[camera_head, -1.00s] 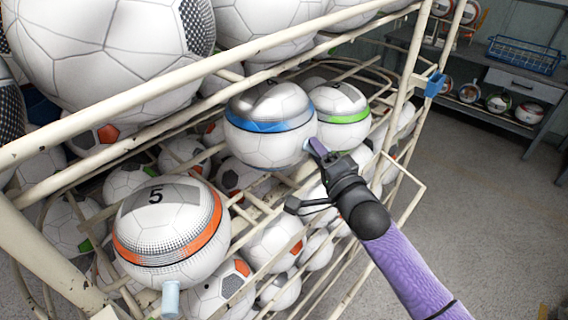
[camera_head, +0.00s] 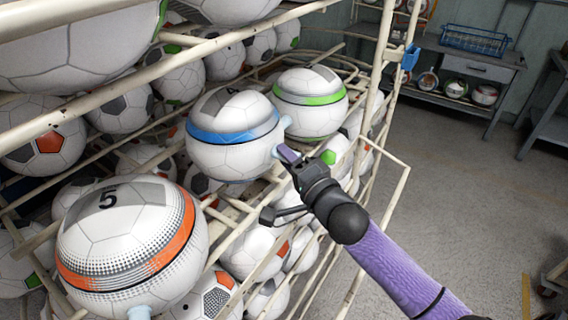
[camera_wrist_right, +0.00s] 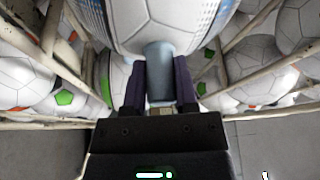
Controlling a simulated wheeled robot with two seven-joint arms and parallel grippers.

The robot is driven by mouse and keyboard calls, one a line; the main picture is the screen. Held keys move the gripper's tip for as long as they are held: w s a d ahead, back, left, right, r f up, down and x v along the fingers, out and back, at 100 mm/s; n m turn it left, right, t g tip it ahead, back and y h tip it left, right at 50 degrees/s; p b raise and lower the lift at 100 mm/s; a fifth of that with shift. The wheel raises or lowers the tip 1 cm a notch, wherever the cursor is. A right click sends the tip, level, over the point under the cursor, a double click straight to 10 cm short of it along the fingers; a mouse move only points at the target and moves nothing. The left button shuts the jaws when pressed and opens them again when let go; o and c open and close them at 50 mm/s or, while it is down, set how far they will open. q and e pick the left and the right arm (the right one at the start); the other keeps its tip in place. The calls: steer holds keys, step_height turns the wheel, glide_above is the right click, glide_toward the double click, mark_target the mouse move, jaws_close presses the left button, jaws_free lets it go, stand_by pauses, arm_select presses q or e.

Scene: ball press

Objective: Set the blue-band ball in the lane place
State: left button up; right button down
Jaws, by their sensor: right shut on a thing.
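The blue-band ball (camera_head: 236,160) is white with a blue stripe and a grey panel on top. It sits between the orange-band ball (camera_head: 132,220) and the green-band ball (camera_head: 310,115) at the cage rack. My right gripper (camera_head: 284,152) is shut on the light blue peg on the ball's near side. In the right wrist view both fingers (camera_wrist_right: 160,88) flank this peg (camera_wrist_right: 160,70), with the ball (camera_wrist_right: 155,25) right beyond it. I cannot tell whether the ball rests on the rails or is slightly above them. My left gripper is not in view.
A cream, worn metal rack rail (camera_head: 130,92) runs diagonally above the balls. Many other balls fill the rack behind and below. A shelf with a blue wire basket (camera_head: 474,40) stands at the back right.

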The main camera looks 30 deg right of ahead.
steer(key=shift+r, duration=0.15)
steer(key=shift+f, duration=0.55)
steer(key=shift+c, duration=1.9)
jaws_free()
steer(key=shift+s, duration=0.1)
steer(key=shift+r, duration=0.65)
steer(key=s+d+f+p, duration=0.1)
steer(key=s, duration=1)
steer(key=shift+s+d+f+p, duration=0.25)
steer(key=shift+s+d+p, duration=0.05)
steer(key=shift+s+d, duration=0.1)
